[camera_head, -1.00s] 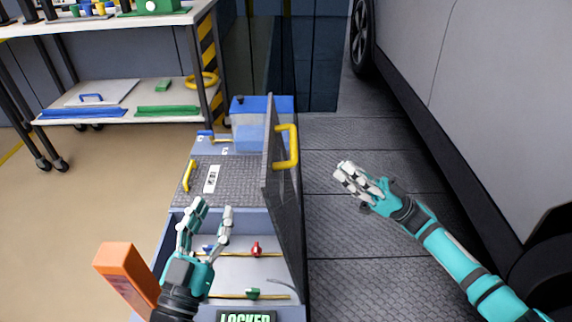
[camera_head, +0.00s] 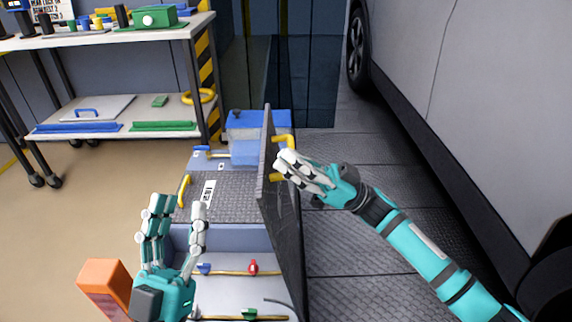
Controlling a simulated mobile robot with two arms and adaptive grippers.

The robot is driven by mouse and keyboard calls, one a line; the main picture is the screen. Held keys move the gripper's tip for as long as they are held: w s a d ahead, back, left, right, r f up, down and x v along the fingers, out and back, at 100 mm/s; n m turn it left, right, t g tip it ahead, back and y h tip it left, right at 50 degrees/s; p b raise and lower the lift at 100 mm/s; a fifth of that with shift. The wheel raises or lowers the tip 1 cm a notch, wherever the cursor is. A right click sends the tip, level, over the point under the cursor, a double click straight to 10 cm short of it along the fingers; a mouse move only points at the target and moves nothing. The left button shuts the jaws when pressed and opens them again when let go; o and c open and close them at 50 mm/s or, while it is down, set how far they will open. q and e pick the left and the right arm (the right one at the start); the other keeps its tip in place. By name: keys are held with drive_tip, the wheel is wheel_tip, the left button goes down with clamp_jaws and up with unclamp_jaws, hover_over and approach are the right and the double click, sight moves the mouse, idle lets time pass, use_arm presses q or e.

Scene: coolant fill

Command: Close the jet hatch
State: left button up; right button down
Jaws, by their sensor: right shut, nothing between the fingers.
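The hatch (camera_head: 283,225) is a dark textured panel standing open, upright along the right side of a blue-grey box (camera_head: 232,238). A yellow handle (camera_head: 284,139) sits on its outer face, partly hidden by my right fingers. My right gripper (camera_head: 288,168) is shut and empty, its fingertips at the handle and close to the panel; I cannot tell whether they touch. My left gripper (camera_head: 178,210) is open and empty above the box's left front. Inside the box, a red valve (camera_head: 253,267), a blue valve (camera_head: 204,269) and a green valve (camera_head: 249,313) show.
A second textured cover (camera_head: 230,190) with a yellow handle (camera_head: 184,190) lies flat behind the opening. An orange block (camera_head: 103,278) stands at the left front. A white shelf table (camera_head: 120,115) is at the back left. A grey vehicle (camera_head: 480,110) stands at the right.

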use_arm(q)
drive_tip(key=shift+s+r+t, duration=0.45)
drive_tip(key=shift+s+t, duration=0.05)
drive_tip(key=shift+s, duration=0.05)
use_arm(e)
drive_tip(key=shift+a, duration=0.5)
use_arm(q)
drive_tip(key=shift+w, duration=0.15)
use_arm(e)
drive_tip(key=shift+a, duration=0.1)
